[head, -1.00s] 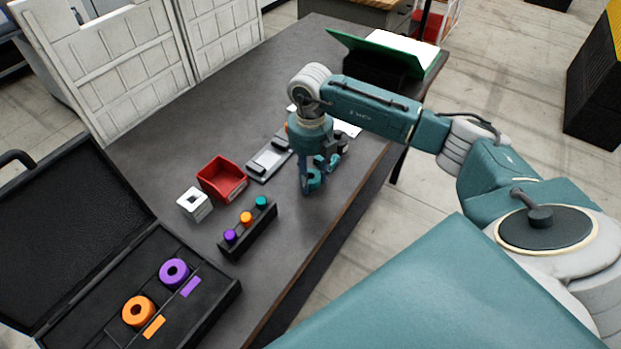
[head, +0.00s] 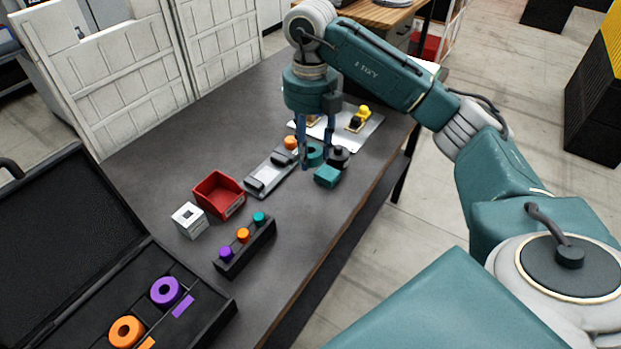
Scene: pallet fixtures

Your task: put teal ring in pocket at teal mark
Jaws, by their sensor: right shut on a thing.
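The teal ring (head: 314,154) is between the fingers of my right gripper (head: 316,158), which is shut on it. The fingers partly cover it, and I cannot tell its exact height over the table. The black open case (head: 216,313) at lower left has a purple ring (head: 165,291) beside a purple mark (head: 183,306) and an orange ring (head: 126,331) beside an orange mark (head: 147,343). No teal mark shows, and the case runs out of the picture at the bottom. My left gripper is not in view.
A teal block (head: 327,177) and a black round piece (head: 339,156) stand close to my right gripper. A grey fixture (head: 265,181), red bin (head: 214,197), white block (head: 188,220) and black peg rack (head: 247,255) stand between it and the case. The front table strip is clear.

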